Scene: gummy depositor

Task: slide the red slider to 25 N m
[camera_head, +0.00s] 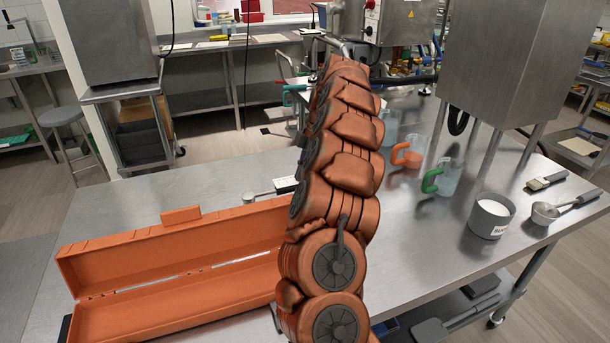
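My copper-coloured arm fills the middle of the head view, and my gripper cannot be made out; it is hidden behind the arm or out of view. I cannot see a red slider or a 25 N m mark. A slim silver tool (262,195) with a white and black part lies on the steel table (225,232), just left of my arm. Its right end is hidden behind the arm. It may be a torque wrench, but no scale can be read.
An open, empty-looking orange case (165,262) lies at the front left. Right of my arm stand jugs with an orange handle (407,157) and a green handle (440,180), a grey pot (490,217), a brush (546,181) and a metal scoop (548,213). A steel machine (505,60) stands behind.

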